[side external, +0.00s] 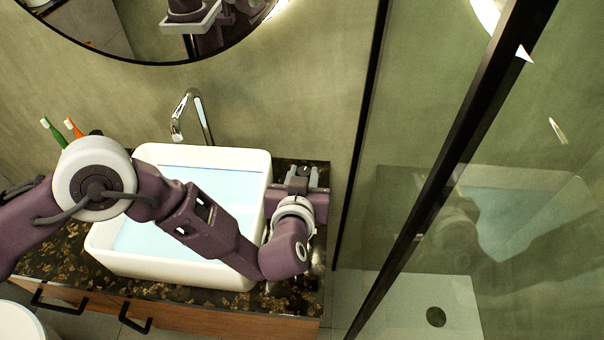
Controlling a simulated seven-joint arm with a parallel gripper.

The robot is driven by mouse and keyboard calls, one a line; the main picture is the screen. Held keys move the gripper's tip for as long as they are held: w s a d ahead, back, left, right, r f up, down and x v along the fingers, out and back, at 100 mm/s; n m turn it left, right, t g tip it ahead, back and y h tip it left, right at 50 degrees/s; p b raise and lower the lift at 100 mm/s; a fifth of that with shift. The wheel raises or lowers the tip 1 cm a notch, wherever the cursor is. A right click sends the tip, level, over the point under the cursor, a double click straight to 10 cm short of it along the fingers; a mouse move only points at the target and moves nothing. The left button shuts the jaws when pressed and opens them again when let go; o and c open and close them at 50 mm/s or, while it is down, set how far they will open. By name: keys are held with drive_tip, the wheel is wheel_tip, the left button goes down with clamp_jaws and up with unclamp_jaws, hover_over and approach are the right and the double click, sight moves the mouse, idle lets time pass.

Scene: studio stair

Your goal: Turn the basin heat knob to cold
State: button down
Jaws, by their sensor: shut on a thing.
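The white basin (256,165) stands on the dark speckled counter and holds pale blue water. A chrome curved faucet (205,118) rises behind its back rim. My gripper (300,174) is beyond the basin's right side, above the right end of the counter and close to the wall. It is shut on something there. The heat knob cannot be made out, as my gripper and wrist cover that spot, so its setting does not show.
My arm crosses over the basin from the left. A black-framed glass shower panel (440,180) stands close on the right. Green (51,131) and orange (72,127) toothbrushes stand at the counter's back left. A round mirror (120,30) hangs above. Black handles (135,318) are on the drawer front.

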drive_tip(key=shift+d+n+g+y, duration=0.2)
drive_tip(key=shift+n+g+y, duration=0.1)
drive_tip(key=shift+n+y, duration=1.3)
drive_tip(key=shift+y, duration=0.3)
drive_tip(key=c, duration=1.1)
unclamp_jaws()
drive_tip(key=shift+s, duration=0.1)
drive_tip(key=v, duration=0.7)
drive_tip(key=shift+d, duration=0.1)
